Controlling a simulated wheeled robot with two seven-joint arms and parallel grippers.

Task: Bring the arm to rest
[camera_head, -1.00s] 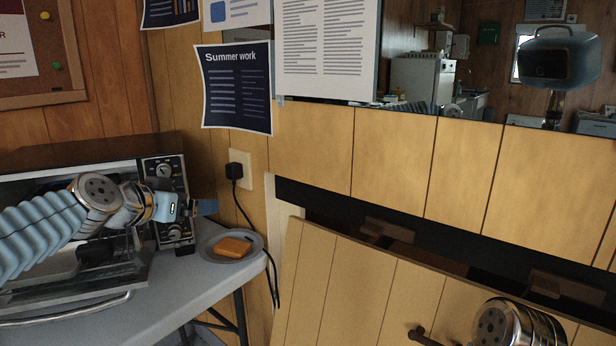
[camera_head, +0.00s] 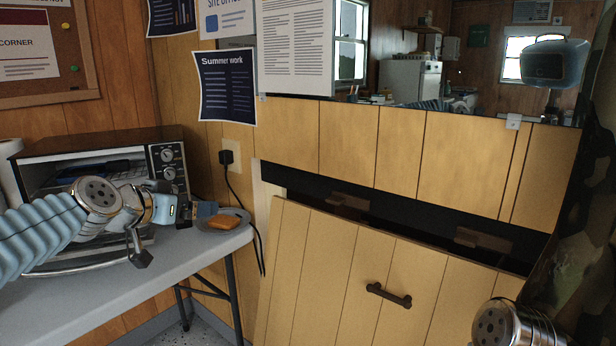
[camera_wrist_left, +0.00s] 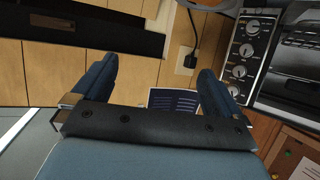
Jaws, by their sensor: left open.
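My left arm reaches in from the left in the head view, in front of the toaster oven (camera_head: 105,145). My left gripper (camera_head: 203,210) points right, close to the grey plate (camera_head: 238,231) with an orange slab (camera_head: 213,223) on it. Whether it touches the plate cannot be told. In the left wrist view the gripper (camera_wrist_left: 158,82) has its two blue fingers wide apart, with nothing between them. Only a metal joint of my right arm shows at the lower right; its gripper is out of view.
The oven stands on a grey table (camera_head: 170,277), its door apparently lowered. A black plug (camera_head: 226,158) and cord hang beside the plate. A wooden panel (camera_head: 345,260) with a dark handle (camera_head: 388,295) leans outward below a dark gap. Camouflage cloth (camera_head: 575,235) hangs at the right.

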